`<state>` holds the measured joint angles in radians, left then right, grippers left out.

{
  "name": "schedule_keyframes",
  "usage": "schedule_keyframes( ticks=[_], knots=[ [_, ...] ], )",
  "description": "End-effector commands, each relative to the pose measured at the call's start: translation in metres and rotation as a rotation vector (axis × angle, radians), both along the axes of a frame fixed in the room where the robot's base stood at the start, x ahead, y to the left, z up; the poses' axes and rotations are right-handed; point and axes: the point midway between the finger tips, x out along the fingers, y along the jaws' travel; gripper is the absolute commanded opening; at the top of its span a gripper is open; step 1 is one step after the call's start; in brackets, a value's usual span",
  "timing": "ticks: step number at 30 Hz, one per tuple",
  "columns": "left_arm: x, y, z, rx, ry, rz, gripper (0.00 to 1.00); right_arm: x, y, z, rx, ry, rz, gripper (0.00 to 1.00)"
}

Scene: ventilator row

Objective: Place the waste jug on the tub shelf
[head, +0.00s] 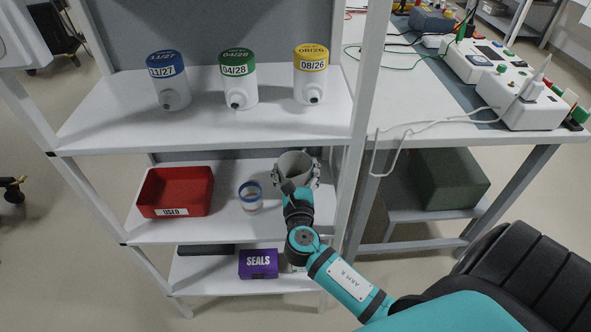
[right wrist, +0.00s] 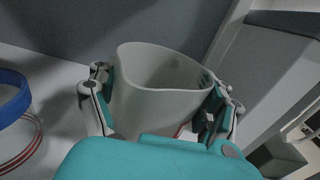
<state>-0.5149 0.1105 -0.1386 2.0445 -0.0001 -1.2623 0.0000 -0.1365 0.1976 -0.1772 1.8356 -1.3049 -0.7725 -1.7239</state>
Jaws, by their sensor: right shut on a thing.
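The grey open-topped waste jug (head: 294,166) is at the right end of the middle shelf (head: 225,227), near the right post. My right gripper (head: 296,177) is shut on the jug. In the right wrist view the jug (right wrist: 160,90) looks empty and its fingers press on both sides, below the rim. The jug's base is hidden, so I cannot tell whether it touches the shelf. My left gripper is not in view.
A red tub marked USED (head: 176,191) and a clear blue-rimmed jar (head: 250,196) stand left of the jug. The upper shelf (head: 90,128) bears blue, green and yellow-lidded canisters. A purple SEALS box (head: 258,264) is on the bottom shelf.

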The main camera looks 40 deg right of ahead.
Motion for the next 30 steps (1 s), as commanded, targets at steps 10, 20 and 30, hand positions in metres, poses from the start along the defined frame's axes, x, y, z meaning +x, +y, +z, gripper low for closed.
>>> schedule_keyframes(
  ticks=[10, 20, 30],
  knots=[
    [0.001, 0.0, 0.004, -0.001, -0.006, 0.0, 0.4, 0.0, 0.0, -0.002, 0.0, 0.0, 0.0, 1.0],
    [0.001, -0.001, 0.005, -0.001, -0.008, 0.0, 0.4, 0.0, 0.0, 0.001, -0.001, -0.001, 0.0, 1.0],
    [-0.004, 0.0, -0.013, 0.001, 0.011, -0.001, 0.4, -0.055, 0.033, 0.0, 0.002, 0.003, -0.001, 1.0]
  ],
)
